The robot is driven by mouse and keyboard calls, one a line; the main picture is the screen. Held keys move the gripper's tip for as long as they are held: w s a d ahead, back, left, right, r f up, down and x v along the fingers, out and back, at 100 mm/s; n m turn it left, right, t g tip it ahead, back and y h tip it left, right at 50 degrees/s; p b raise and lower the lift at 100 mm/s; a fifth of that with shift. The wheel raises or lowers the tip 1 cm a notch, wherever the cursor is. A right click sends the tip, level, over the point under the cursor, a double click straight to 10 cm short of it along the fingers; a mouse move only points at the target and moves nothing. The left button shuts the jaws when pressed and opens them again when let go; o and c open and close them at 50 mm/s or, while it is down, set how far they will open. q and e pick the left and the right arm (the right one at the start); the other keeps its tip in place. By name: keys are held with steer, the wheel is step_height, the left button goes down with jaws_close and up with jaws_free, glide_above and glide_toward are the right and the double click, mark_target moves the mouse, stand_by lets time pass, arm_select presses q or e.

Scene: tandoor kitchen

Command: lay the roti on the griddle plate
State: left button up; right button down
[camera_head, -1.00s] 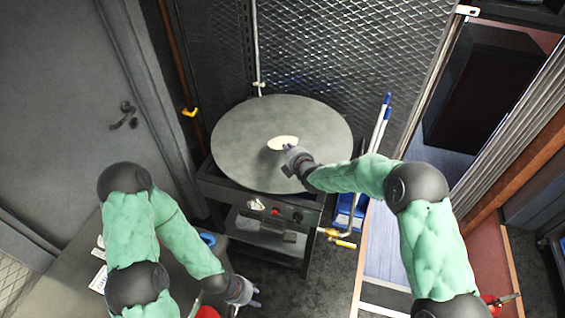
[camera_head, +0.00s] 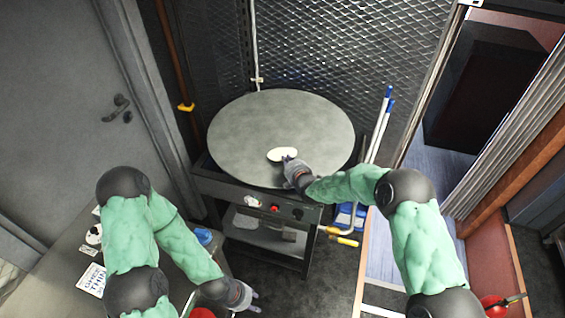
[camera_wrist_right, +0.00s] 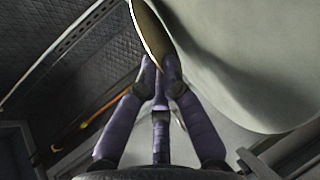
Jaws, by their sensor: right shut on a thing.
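The griddle plate (camera_head: 300,115) is a large round grey disc on a dark stand, in the middle of the head view. The roti (camera_head: 282,154) is a small pale oval over the near half of the plate. My right gripper (camera_head: 289,163) is shut on the roti's near edge. In the right wrist view the roti (camera_wrist_right: 148,30) shows nearly edge-on, tilted, between the fingertips (camera_wrist_right: 162,64), beside the plate surface (camera_wrist_right: 245,60). I cannot tell whether it touches the plate. My left gripper (camera_head: 253,298) is empty with its fingers apart, low in the head view, away from the plate.
A counter (camera_head: 55,285) with a printed card (camera_head: 91,280) lies under my left arm. Blue-ended poles (camera_head: 381,128) stand right of the plate. A mesh wall (camera_head: 330,50) is behind it. The rest of the plate's top is bare.

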steer(key=c, duration=1.6)
jaws_free()
steer(key=shift+o, duration=0.2)
steer(key=shift+s+r, duration=0.1)
steer(key=p+v, duration=0.1)
steer(key=v, duration=0.2)
steer(key=shift+s+d+r+p, duration=0.1)
steer(key=shift+s+p, duration=0.05)
steer(key=shift+p, duration=0.15)
steer(key=shift+p+v, duration=0.65)
steer(key=shift+v, duration=1.6)
step_height(320, 180, up, 7)
steer(key=s+p, duration=0.2)
steer(key=p, duration=0.2)
steer(key=shift+s+d, duration=0.35)
steer(key=shift+d, duration=0.1)
